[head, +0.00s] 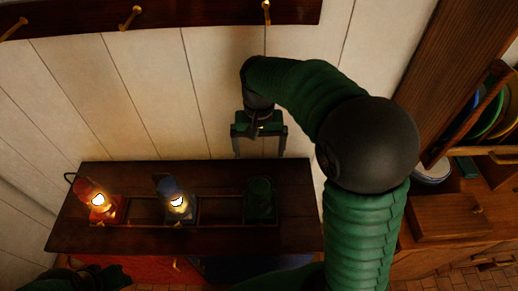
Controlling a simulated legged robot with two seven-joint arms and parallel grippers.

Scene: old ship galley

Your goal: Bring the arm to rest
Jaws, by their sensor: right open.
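My right arm, green with dark joints, rises from the lower right and bends over towards the wall. Its gripper (260,150) hangs in front of the pale plank wall, above the back edge of the dark wooden table (290,220). The two fingers are spread apart with nothing between them. A lit red lantern (97,203), a lit blue lantern (176,203) and a dark green lantern (260,200) with no visible glow stand in a row on the table. The gripper is apart from all three. My left gripper does not show.
A dark rail with brass pegs (130,18) runs along the wall at the top. At the right stand a wooden cabinet (440,215) and a rack of coloured plates (490,112), beyond my arm's dark elbow. The wall around the gripper is clear.

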